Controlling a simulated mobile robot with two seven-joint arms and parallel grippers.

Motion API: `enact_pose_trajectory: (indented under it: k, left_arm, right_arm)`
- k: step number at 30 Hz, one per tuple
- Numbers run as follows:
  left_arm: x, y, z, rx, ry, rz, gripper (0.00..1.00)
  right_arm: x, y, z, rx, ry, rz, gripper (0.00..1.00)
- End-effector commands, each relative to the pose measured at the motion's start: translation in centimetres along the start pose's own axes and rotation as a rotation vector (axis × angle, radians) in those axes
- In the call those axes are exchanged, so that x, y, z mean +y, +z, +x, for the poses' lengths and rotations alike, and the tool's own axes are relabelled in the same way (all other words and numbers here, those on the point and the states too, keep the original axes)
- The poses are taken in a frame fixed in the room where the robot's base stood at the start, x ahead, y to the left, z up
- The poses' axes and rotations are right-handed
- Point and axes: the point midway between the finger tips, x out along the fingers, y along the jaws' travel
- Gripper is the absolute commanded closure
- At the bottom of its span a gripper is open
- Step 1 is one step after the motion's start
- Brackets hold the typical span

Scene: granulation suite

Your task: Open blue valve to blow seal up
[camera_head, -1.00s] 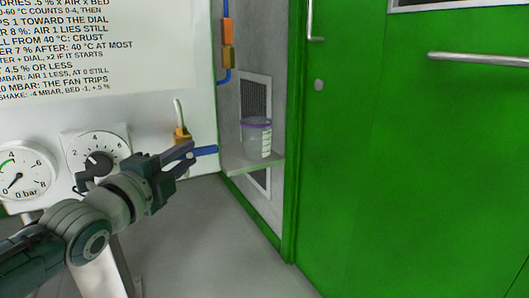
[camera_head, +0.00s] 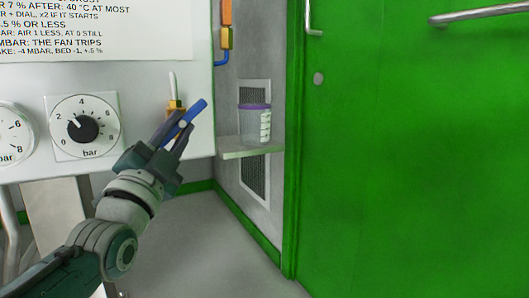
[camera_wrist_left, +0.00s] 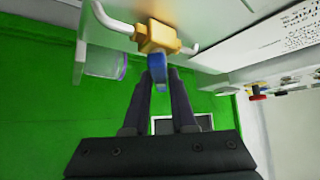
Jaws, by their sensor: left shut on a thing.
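The blue valve has a blue lever (camera_head: 197,112) on a brass body (camera_head: 175,105) at the right edge of the white panel. The lever slants up to the right. My left gripper (camera_head: 184,125) is shut on the lever, which sticks out past the fingertips. In the left wrist view the blue lever (camera_wrist_left: 160,72) lies between the two fingers, below the brass body (camera_wrist_left: 157,38) with white pipes on either side. The fingers hide part of the lever. My right gripper is not in view.
A dial gauge (camera_head: 85,126) marked bar and a second gauge (camera_head: 10,135) are left of the valve. A clear jar with a purple lid (camera_head: 254,124) stands on a small shelf (camera_head: 250,149) to the right. A green door (camera_head: 420,150) fills the right side.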

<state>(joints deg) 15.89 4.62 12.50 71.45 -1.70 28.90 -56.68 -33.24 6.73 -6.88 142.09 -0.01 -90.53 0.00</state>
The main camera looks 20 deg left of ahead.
Motion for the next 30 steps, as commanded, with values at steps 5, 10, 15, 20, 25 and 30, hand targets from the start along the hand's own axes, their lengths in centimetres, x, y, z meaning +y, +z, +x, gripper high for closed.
enact_pose_trajectory:
  k: [5,10,15,20,25,30]
  left_arm:
    - [0.9,0.3,-0.4,0.000,-0.124,-0.124,1.00]
    - [1.1,0.3,-0.3,0.001,-0.237,-0.237,1.00]
    - [1.1,0.2,-0.2,0.001,-0.341,-0.341,1.00]
    - [1.1,0.0,-0.1,0.001,-0.421,-0.421,1.00]
    - [1.0,-0.1,0.0,0.001,-0.484,-0.483,1.00]
    - [0.9,-0.1,0.1,0.001,-0.521,-0.521,1.00]
  right_arm:
    - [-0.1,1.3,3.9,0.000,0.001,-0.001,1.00]
    - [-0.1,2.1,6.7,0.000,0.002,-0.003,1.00]
    - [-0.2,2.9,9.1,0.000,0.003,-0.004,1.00]
    - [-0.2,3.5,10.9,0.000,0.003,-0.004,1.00]
    - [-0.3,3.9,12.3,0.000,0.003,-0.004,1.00]
    - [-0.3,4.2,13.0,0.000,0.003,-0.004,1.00]
